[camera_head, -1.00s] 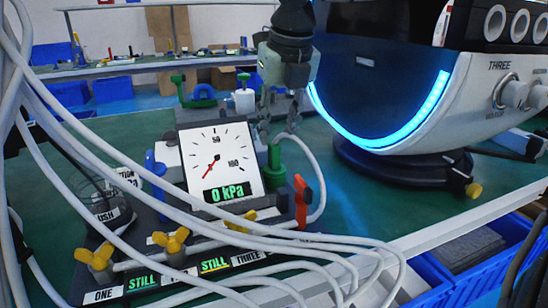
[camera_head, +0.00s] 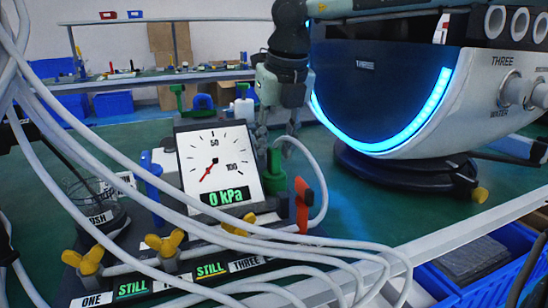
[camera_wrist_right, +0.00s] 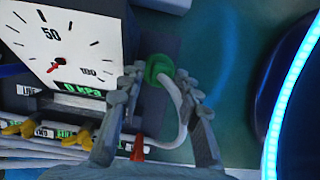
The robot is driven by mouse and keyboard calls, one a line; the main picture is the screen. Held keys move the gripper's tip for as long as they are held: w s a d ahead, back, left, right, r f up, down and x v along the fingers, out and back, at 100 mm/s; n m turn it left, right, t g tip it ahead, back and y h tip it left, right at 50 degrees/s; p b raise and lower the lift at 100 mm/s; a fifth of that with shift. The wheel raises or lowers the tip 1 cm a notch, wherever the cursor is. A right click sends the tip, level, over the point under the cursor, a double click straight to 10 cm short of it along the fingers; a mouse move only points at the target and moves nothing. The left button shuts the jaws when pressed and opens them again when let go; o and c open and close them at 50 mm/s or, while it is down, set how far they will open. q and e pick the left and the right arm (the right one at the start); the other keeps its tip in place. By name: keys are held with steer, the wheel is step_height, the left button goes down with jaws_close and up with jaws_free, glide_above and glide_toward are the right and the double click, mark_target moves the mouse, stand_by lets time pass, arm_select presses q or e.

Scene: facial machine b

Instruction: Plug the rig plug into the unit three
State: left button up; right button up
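A green plug (camera_head: 275,174) with a white hose stands upright on the rig, right of the pressure gauge (camera_head: 217,165) reading 0 kPa. I take it to be the rig plug. My right gripper (camera_head: 272,145) points down just over it. In the right wrist view, the gripper (camera_wrist_right: 168,92) is open, and the plug (camera_wrist_right: 158,68) shows between its spread fingers, near the left one. Contact cannot be told. Unit three (camera_head: 385,110), a dark and white machine marked THREE with a glowing blue arc, stands to the right. Round fittings (camera_head: 518,92) are on its side. My left gripper is not recognisable.
White hoses (camera_head: 200,220) sweep across the front of the rig. Yellow valves (camera_head: 165,243) and a red-orange lever (camera_head: 303,203) stand by the gauge. A blue crate (camera_head: 475,275) is below the table's right edge. Green tabletop is bare between the rig and the machine.

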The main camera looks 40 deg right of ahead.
steer(key=shift+c, duration=0.4)
jaws_close()
steer(key=shift+r, duration=0.1)
stand_by(0.3)
step_height(320, 180, up, 8)
steer(key=p, duration=0.4)
steer(key=shift+p, duration=0.35)
